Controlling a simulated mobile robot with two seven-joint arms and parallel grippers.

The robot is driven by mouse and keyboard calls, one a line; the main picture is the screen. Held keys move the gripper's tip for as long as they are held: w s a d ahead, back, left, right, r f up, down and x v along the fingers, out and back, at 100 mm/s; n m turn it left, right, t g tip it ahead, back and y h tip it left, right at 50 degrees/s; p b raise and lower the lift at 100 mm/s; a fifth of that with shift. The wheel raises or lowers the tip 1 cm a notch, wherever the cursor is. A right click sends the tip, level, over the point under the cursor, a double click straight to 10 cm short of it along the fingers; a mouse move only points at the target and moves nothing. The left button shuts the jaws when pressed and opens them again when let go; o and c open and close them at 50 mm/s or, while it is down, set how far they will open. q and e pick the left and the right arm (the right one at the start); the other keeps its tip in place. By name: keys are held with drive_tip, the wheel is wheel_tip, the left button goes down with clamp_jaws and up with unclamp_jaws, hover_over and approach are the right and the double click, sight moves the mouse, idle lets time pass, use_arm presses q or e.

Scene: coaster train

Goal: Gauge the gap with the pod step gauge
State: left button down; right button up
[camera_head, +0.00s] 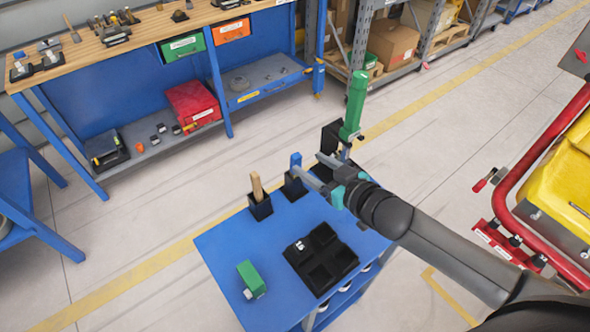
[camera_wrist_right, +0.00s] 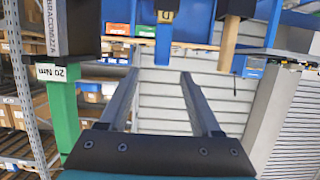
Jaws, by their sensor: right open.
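A blue-handled tool (camera_head: 296,160), which could be the step gauge, stands upright in a small black holder (camera_head: 294,188) on the blue cart (camera_head: 225,240). My right gripper (camera_head: 308,166) is open and empty, its fingers aimed at this tool from the right. In the right wrist view, which looks upside down, the blue handle (camera_wrist_right: 163,40) lies just beyond the fingertips (camera_wrist_right: 158,75), between their lines. The tool's lower part is hidden in the holder. The coaster car's yellow body (camera_head: 560,180) and red rail (camera_head: 520,180) are at the right. My left gripper is not in view.
A green-handled tool (camera_head: 355,100), marked 20 Nm (camera_wrist_right: 58,74), stands close by my right gripper. A wooden-handled tool (camera_head: 257,185) stands on the other side. A black compartment tray (camera_head: 325,255) and green block (camera_head: 249,274) are on the cart. A workbench (camera_head: 110,60) is behind.

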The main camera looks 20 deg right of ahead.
sight(299, 158)
drive_tip(key=shift+x, duration=3.45)
drive_tip(key=shift+a+f, duration=0.1)
clamp_jaws()
